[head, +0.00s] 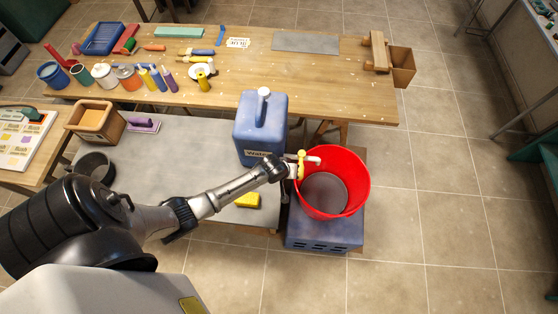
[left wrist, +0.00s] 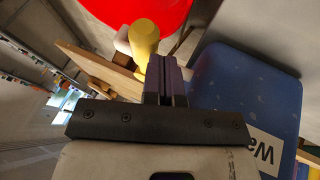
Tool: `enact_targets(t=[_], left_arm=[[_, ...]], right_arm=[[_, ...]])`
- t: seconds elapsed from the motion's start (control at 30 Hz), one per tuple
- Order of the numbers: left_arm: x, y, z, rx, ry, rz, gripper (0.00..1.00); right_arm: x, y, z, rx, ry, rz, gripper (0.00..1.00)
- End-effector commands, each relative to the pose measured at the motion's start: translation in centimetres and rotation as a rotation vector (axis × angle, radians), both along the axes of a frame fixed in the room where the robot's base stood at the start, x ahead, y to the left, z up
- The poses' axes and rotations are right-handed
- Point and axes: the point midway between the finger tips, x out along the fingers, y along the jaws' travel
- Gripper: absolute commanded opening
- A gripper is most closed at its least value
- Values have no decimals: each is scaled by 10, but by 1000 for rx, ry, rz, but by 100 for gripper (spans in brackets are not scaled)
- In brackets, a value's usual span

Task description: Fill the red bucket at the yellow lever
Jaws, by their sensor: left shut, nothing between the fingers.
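The red bucket (head: 361,180) stands upright on a blue box (head: 325,232). A dark grey round area shows at its bottom; I cannot tell whether that is water. The blue canister (head: 262,125), labelled for water, stands left of the bucket, with a pale spout (head: 314,159) reaching over the bucket's rim. The yellow lever (head: 301,163) is at this spout; it also shows in the left wrist view (left wrist: 144,38). My left gripper (left wrist: 167,65) is shut and empty, its fingertips close beside the lever; I cannot tell whether they touch. My right gripper is out of view.
The canister stands at the right end of a grey table (head: 190,150), with a yellow sponge (head: 247,200) near its front edge. A wooden workbench (head: 260,85) with bottles, pots and tools is behind. Tiled floor right of the bucket is clear.

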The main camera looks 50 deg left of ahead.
Motion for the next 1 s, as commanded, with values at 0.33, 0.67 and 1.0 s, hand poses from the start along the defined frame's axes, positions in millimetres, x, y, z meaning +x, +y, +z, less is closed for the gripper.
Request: enact_targets(t=[0.33,0.67,1.0], left_arm=[[-32,17,40,0,-4,-9,0],[-56,20,82,-1,-4,-7,0],[-65,20,98,-1,-3,-8,0]], right_arm=[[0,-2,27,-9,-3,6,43],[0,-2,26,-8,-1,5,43],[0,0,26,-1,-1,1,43]])
